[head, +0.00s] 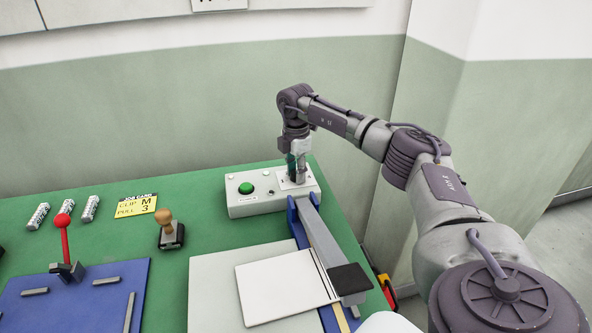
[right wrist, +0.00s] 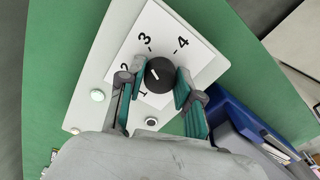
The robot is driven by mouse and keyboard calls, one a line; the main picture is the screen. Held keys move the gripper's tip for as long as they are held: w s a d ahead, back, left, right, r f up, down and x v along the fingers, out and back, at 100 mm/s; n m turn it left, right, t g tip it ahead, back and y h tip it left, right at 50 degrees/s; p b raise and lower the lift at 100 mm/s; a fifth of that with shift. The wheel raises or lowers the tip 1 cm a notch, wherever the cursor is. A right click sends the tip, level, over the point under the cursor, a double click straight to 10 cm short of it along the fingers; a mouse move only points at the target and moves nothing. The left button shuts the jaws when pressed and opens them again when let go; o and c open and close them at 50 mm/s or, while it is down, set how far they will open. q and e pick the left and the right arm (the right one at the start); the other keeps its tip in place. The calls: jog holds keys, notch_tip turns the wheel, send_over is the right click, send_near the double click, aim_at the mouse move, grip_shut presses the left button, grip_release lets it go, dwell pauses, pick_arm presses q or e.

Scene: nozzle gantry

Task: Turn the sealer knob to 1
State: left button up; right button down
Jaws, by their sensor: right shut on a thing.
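The sealer control box (head: 262,207) is a pale box with a green button at the back of the green table. My right gripper (head: 297,172) points down over its right end and hides the knob in the head view. In the right wrist view the black round sealer knob (right wrist: 160,75) sits between the two teal fingers of my right gripper (right wrist: 157,88), which is shut on it. A white dial plate (right wrist: 165,40) around it shows 1, 2, 3 and 4; the 1 and 2 are partly covered. The knob has a short white mark; which number it points at is unclear. My left gripper is out of view.
The sealer arm (head: 325,240) with a black end pad runs forward from the box, beside a white sheet (head: 279,285). A wall rises behind the table.

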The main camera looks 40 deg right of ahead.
jog(key=shift+r+n+p, duration=0.15)
jog(key=shift+n+p, duration=0.45)
jog(key=shift+n, duration=0.5)
jog(key=n+p, duration=0.1)
jog(key=n, duration=0.1)
jog(key=shift+n, duration=0.3)
jog(key=n+p, duration=0.1)
jog(key=n, duration=0.4)
jog(key=shift+n, duration=0.3)
jog(key=n, duration=1.2)
jog(key=shift+n, duration=0.4)
jog(key=c, duration=0.8)
grip_release()
jog(key=shift+o, duration=0.2)
